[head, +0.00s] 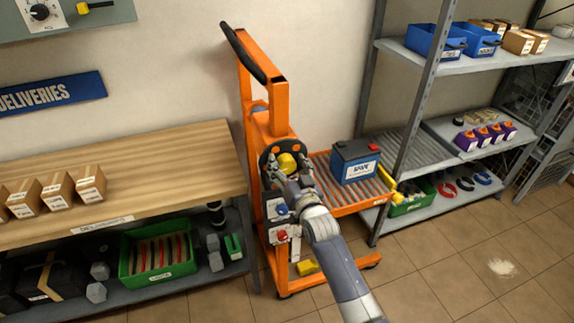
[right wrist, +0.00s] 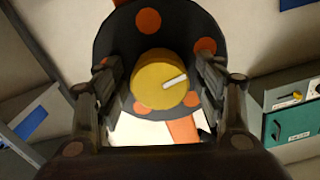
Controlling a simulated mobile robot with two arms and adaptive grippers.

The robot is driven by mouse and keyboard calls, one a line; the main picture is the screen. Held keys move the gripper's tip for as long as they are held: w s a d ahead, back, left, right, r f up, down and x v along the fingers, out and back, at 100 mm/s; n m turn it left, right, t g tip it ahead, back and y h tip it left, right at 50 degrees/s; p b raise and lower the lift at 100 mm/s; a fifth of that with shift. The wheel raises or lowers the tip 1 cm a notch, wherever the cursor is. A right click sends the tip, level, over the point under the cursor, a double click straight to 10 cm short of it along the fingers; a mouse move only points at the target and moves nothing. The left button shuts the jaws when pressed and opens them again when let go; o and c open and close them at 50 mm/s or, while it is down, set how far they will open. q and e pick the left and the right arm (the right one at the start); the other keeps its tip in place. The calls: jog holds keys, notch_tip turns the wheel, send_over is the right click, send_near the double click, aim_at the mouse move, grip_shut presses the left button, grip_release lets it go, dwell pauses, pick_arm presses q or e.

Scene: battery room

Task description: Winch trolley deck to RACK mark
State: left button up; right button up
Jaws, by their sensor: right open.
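The orange winch trolley (head: 277,115) stands between the bench and the rack. Its roller deck (head: 343,211) carries a dark battery (head: 355,162) with a blue label. On the mast is a black disc (head: 267,157) with a yellow knob (head: 287,163). In the right wrist view the knob (right wrist: 160,80) has a white pointer line, and the disc (right wrist: 120,45) has orange spots. My right gripper (head: 291,172) is open, its fingers either side of the knob; contact is not clear. It also shows in the right wrist view (right wrist: 158,85). I cannot make out a RACK mark. My left gripper is out of view.
The grey rack (head: 415,140) stands right of the trolley, with rollers (head: 392,148) on its middle shelf near the deck. A wooden bench (head: 110,180) with cartons is at the left. Below the mast disc are control boxes with a red button (head: 282,236).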

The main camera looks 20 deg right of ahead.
jog(key=s, duration=1.2)
jog(key=shift+d, duration=0.25)
